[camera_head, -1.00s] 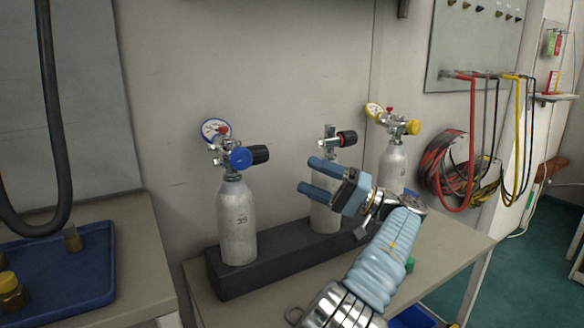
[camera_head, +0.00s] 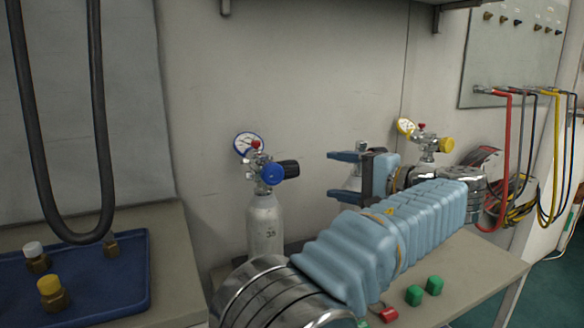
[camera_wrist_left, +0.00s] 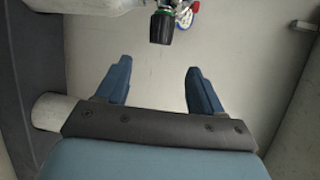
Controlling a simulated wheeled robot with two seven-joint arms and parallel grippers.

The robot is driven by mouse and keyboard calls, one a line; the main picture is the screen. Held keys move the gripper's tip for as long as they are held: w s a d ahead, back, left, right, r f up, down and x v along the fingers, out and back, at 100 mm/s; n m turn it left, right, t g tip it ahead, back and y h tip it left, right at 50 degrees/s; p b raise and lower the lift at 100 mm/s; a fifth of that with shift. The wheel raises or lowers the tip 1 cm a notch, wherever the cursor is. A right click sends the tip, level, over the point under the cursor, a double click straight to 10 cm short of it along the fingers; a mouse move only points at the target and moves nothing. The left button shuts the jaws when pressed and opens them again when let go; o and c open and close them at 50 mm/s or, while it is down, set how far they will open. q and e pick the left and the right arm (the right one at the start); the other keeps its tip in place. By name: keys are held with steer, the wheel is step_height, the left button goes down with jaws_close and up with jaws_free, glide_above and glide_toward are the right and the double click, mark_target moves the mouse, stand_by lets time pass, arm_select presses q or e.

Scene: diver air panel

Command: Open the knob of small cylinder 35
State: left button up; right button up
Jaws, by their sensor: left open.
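Small cylinder 35 (camera_head: 265,226) stands upright at left of centre in the head view, its lower part hidden by my left arm. Its valve carries a blue knob (camera_head: 272,174), a black knob (camera_head: 288,169) on the right and a round gauge (camera_head: 246,144). My left gripper (camera_head: 334,176) is open and empty, to the right of the black knob and apart from it, fingers pointing left. In the left wrist view a black knob (camera_wrist_left: 162,28) shows beyond the open fingers (camera_wrist_left: 158,72), roughly between their lines. My right gripper is not in view.
Another cylinder with a yellow knob (camera_head: 446,145) stands behind my left arm. The middle cylinder is mostly hidden by my gripper. Green blocks (camera_head: 414,295) and a red piece (camera_head: 389,315) lie on the table.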

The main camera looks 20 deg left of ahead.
mark_target(298, 170)
arm_select(q)
steer(key=x, duration=1.3)
steer(key=shift+a+f, duration=0.1)
steer(key=shift+a, duration=0.2)
steer(key=c, duration=1)
